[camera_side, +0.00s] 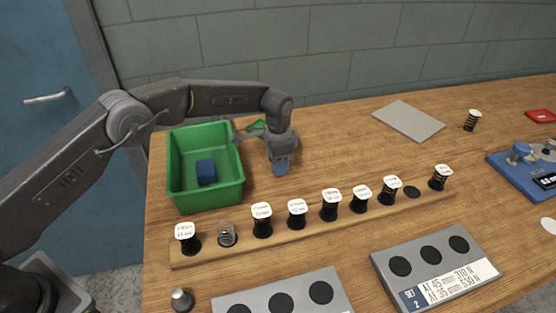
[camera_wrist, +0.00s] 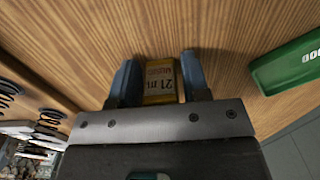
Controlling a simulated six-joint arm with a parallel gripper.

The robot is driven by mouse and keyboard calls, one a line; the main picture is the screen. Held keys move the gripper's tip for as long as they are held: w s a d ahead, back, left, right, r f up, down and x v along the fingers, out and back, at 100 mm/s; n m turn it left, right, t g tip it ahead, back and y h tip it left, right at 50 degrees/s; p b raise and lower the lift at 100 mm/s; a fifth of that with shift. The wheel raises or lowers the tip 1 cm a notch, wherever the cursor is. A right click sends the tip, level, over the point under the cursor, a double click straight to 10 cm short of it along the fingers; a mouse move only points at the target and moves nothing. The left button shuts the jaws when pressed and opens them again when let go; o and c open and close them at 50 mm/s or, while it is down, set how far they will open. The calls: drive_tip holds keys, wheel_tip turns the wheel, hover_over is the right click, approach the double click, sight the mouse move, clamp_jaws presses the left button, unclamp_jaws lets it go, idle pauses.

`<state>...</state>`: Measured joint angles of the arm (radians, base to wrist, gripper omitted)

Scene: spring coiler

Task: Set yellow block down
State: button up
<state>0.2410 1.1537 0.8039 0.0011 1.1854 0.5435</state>
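The yellow block (camera_wrist: 160,81) sits between the two blue fingers of my gripper (camera_wrist: 161,78) in the wrist view. Its near face carries a pale label with dark print, and yellow shows at its edges. In the side view my gripper (camera_side: 281,169) points down over the wooden table, just right of the green bin. The block is hidden by the fingers there. I cannot tell whether the block touches the table.
The green bin (camera_side: 213,201) holds a blue block (camera_side: 206,172). A wooden rack (camera_side: 330,228) with several labelled springs stands in front of my gripper. Grey trays (camera_side: 435,268) lie nearer the front edge. A grey plate (camera_side: 409,120) lies at the back right. Table right of my gripper is clear.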

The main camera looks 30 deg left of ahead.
drive_tip(key=shift+o, duration=1.2)
drive_tip(key=shift+r, duration=0.15)
wheel_tip(320, 180, up, 12)
drive_tip(key=s+a+r+n+t, duration=0.1)
drive_tip(key=s+a+r, duration=0.25)
drive_tip(key=r, duration=0.25)
drive_tip(key=s+a+r+n+t, duration=0.1)
drive_tip(key=s+a+r+n, duration=0.1)
drive_tip(key=s+r, duration=0.35)
drive_tip(key=s+a+r+n+t, duration=0.1)
drive_tip(key=s+a+r+n, duration=0.2)
drive_tip(key=s, duration=0.6)
drive_tip(key=s+a+r+n+t, duration=0.1)
drive_tip(key=s+a+r, duration=0.25)
drive_tip(key=s, duration=0.65)
drive_tip(key=s+a+f+n+t, duration=0.1)
drive_tip(key=s+a+f+n, duration=0.1)
drive_tip(key=s+f, duration=0.4)
drive_tip(key=s, duration=0.4)
drive_tip(key=shift+a+f+t, duration=0.2)
drive_tip(key=shift+f+t, duration=0.1)
drive_tip(key=shift+f, duration=0.1)
